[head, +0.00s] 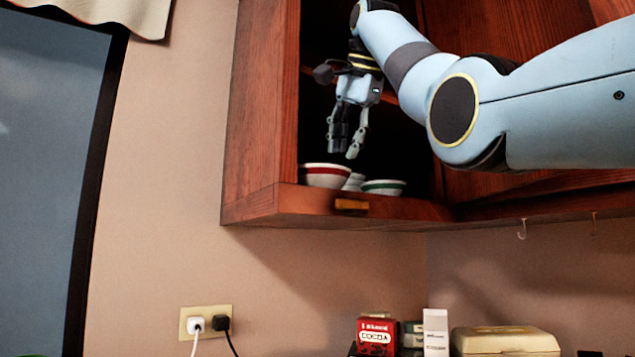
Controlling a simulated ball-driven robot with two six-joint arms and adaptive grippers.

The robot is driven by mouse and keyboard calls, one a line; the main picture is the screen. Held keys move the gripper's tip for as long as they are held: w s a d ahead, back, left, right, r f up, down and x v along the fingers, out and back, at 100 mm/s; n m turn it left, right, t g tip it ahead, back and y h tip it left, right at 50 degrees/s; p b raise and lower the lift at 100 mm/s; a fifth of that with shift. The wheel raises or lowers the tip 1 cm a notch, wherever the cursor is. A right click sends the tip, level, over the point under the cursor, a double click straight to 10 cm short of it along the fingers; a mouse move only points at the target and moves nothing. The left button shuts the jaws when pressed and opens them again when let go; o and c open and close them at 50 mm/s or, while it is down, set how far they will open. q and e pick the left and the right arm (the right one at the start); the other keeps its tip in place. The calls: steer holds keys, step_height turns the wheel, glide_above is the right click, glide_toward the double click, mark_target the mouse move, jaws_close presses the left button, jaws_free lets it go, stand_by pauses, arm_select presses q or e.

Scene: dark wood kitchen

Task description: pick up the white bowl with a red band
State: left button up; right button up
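The white bowl with a red band (325,176) stands upright at the left of the open wall cabinet's bottom shelf, near its front edge. My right gripper (346,155) reaches into the cabinet from the right and points down, its fingertips just above and slightly right of the bowl's rim. Its fingers are apart with nothing seen between them. I cannot tell whether a fingertip touches the bowl. The bowl's lower part is partly hidden by the shelf edge. My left gripper is not in view.
A white bowl with a green band (383,187) stands to the right, with another white bowl (354,182) between. The cabinet's left side wall (262,110) is close to the red-banded bowl. Below are a cocoa box (376,336), a white carton (436,332) and a beige box (504,341).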

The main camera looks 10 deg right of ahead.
mark_target(338, 177)
steer(key=shift+x, duration=0.95)
steer(key=p+x, duration=0.2)
steer(key=x, duration=0.3)
steer(key=shift+w+f, duration=0.1)
steer(key=shift+w, duration=0.1)
steer(key=shift+f, duration=0.1)
steer(key=shift+c, duration=0.3)
steer(key=shift+s, duration=0.1)
jaws_close()
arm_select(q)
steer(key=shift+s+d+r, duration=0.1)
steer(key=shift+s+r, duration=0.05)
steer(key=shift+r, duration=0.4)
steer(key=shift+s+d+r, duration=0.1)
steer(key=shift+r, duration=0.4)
